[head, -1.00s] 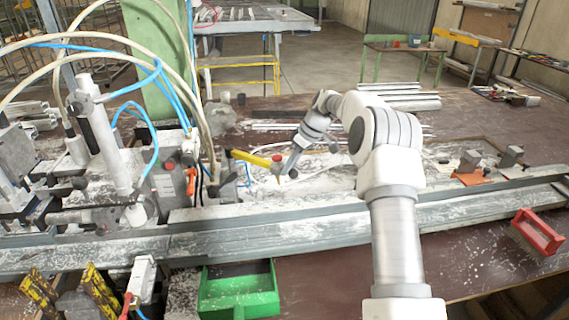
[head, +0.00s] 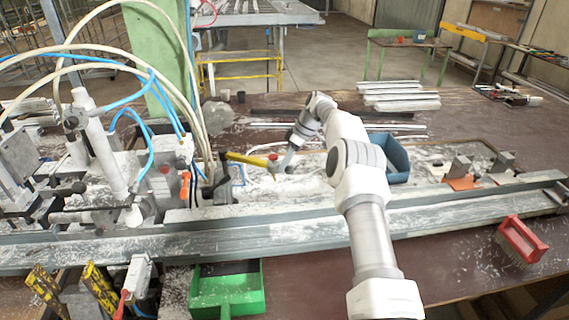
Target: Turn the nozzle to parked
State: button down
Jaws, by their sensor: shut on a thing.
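The nozzle (head: 247,159) is a yellow arm with a red part near its right end, beside the clamp machine in the middle of the bench. It points right and slightly down from its mount. A thin pale tip hangs below its right end. My gripper (head: 279,167) is at that end, to the right of the red part, and is shut on the nozzle. The jaws are small and partly blurred here, so the exact grip point is hard to see.
The clamp machine with hoses (head: 108,150) fills the left. A long grey profile rail (head: 290,235) crosses the front. A blue bin (head: 397,160) stands behind my arm.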

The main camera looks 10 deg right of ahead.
jog(key=shift+s+d+f, duration=0.15)
jog(key=shift+d+f, duration=0.2)
jog(key=shift+d, duration=0.05)
jog(key=c, duration=0.8)
grip_release()
jog(key=shift+c, duration=0.2)
jog(key=shift+a+r, duration=0.15)
jog(key=shift+r, duration=0.25)
jog(key=p+v, duration=0.4)
jog(key=v, duration=0.7)
jog(key=shift+d+r+p, duration=0.2)
jog(key=shift+d+p, duration=0.1)
jog(key=shift+c, duration=0.2)
